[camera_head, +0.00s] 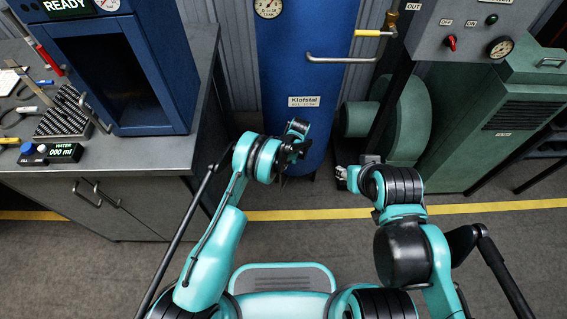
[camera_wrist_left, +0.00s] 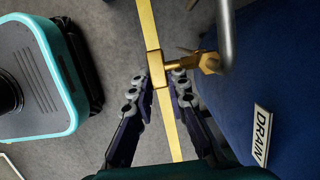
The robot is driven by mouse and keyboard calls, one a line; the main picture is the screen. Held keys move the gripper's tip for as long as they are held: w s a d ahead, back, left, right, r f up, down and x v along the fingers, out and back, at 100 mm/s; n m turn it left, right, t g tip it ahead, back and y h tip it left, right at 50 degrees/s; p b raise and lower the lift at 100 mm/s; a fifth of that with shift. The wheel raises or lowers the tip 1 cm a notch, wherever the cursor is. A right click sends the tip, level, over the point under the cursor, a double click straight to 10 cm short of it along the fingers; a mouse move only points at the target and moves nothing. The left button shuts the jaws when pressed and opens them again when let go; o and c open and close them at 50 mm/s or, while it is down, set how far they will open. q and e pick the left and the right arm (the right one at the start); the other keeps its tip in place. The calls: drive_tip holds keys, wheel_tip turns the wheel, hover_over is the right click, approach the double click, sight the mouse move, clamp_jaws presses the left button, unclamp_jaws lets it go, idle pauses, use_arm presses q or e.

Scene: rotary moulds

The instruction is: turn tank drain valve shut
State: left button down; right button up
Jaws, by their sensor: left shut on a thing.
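The blue tank (camera_head: 280,60) stands upright at the back centre. In the left wrist view, its side (camera_wrist_left: 290,80) carries a white DRAIN label (camera_wrist_left: 262,134). A brass drain valve (camera_wrist_left: 208,62) sits beside the tank on a grey pipe, with a gold handle piece (camera_wrist_left: 156,69) reaching between my fingers. My left gripper (camera_wrist_left: 166,90) is shut on that handle. In the head view, my left gripper (camera_head: 300,133) is at the tank's lower front, and the valve is hidden. My right gripper (camera_head: 343,176) is right of the tank, apart from it; its finger opening is unclear.
A workbench (camera_head: 150,150) with a blue READY machine (camera_head: 110,60) stands at left. A green machine (camera_head: 520,110) and a grey control panel (camera_head: 465,30) are at right. A yellow floor line (camera_head: 490,207) crosses the clear floor.

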use_arm(q)
drive_tip(key=c, duration=1.5)
unclamp_jaws()
drive_tip(key=shift+o, duration=0.2)
drive_tip(key=v, duration=1.2)
